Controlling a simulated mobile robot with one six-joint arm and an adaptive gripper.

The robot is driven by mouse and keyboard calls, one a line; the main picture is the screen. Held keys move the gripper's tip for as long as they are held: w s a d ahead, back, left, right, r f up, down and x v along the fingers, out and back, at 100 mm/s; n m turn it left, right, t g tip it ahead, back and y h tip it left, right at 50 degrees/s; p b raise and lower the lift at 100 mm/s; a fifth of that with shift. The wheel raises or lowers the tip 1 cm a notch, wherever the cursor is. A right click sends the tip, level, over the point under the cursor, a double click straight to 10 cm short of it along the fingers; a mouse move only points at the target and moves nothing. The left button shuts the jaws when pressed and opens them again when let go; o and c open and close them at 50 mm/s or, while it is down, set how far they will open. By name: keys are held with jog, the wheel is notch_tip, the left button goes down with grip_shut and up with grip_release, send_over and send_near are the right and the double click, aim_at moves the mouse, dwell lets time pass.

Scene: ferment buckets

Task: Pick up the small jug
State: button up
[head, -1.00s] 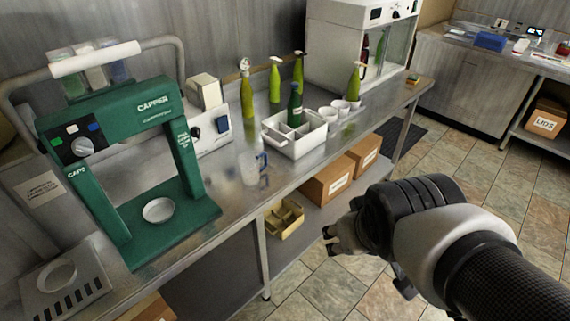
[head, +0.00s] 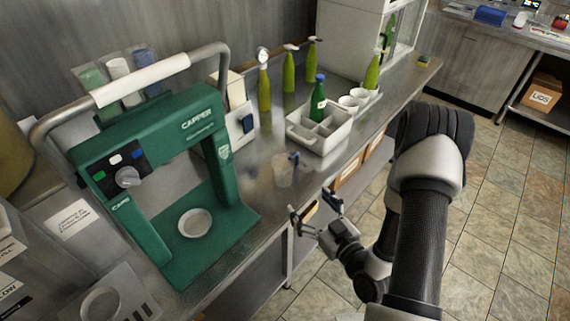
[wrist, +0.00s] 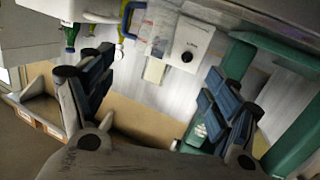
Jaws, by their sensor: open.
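The small jug (head: 283,173) is clear with a blue handle and stands upright on the metal bench near its front edge, between the green capper and the white crate. In the wrist view the jug (wrist: 154,36) shows at the top, beyond the fingertips, with its blue handle to the left. My gripper (head: 314,208) is open and empty, just off the bench's front edge, on the near side of the jug and a little lower right of it in the head view. The wrist view shows both fingers (wrist: 157,90) spread wide, apart from the jug.
The green capper (head: 215,160) stands left of the jug. The white divided crate (head: 318,143) with a green bottle (head: 319,103) stands behind right. Several green bottles line the back. A white boxed device (head: 240,122) sits behind the jug. Cardboard boxes lie on the lower shelf.

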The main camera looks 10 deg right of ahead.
aim_at(288, 170)
jog(key=shift+m+t+h, duration=0.3)
jog(key=shift+m+t, duration=0.4)
jog(key=b+x, duration=0.1)
jog(key=x, duration=0.2)
jog(key=b+x, duration=0.2)
jog(key=x, duration=0.1)
jog(key=b+x, duration=0.1)
jog(key=x, duration=0.2)
jog(key=shift+w+r+b, duration=0.3)
jog(key=shift+w, duration=0.05)
jog(key=shift+b+x, duration=0.65)
jog(key=shift+x, duration=2.5)
jog(key=shift+r, duration=0.2)
jog(key=c, duration=1.1)
